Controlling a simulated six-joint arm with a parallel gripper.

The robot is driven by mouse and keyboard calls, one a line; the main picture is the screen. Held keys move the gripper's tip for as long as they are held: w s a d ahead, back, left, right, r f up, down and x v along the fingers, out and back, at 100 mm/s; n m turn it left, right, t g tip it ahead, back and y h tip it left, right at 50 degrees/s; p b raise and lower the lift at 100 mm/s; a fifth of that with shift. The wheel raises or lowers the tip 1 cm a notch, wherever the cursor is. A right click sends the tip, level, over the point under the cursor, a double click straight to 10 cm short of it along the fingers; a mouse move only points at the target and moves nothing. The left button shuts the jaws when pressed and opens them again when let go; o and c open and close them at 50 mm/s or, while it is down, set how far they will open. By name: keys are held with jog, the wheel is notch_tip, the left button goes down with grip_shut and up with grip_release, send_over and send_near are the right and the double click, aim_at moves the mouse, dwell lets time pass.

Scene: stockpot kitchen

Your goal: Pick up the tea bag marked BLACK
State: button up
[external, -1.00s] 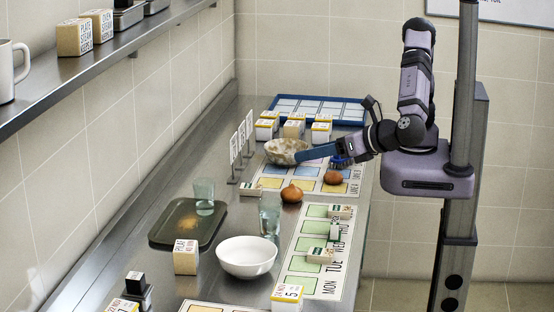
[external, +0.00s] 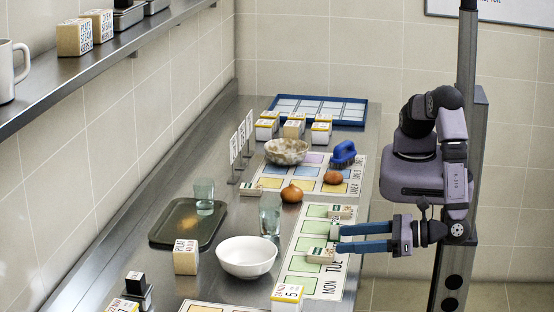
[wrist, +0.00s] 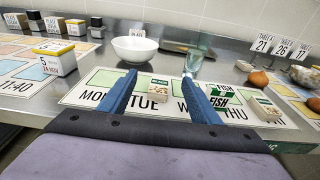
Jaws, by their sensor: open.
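Another packet (wrist: 264,109) lies to the right near THU, and one shows at the mat's far end (external: 340,212). A green-and-white FISH packet (wrist: 222,97) is partly behind my right finger. My gripper (external: 340,238) is open and empty at the mat's right edge.
A white bowl (external: 246,258) and a clear glass (external: 270,217) stand left of the mat. A dark tray (external: 188,225) lies at the left.

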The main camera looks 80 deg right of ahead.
aim_at(324, 251)
notch_tip(324, 251, down, 3)
jog(key=shift+r, duration=0.1)
jog(key=shift+w+d+f+p, duration=0.15)
jog(key=shift+w+p, duration=0.3)
jog(key=shift+w, duration=0.35)
jog(key=shift+w+f+p, duration=0.1)
jog(key=shift+w+p, duration=0.35)
jog(key=shift+w, duration=0.3)
jog(key=shift+w+f+p, duration=0.25)
jog(key=shift+w+p, duration=0.25)
jog(key=shift+w, duration=0.55)
jog(key=shift+w+f+p, duration=0.25)
jog(key=shift+w+p, duration=0.2)
jog(key=shift+w, duration=0.55)
jog(key=shift+c, duration=0.5)
jog(key=c, duration=1.1)
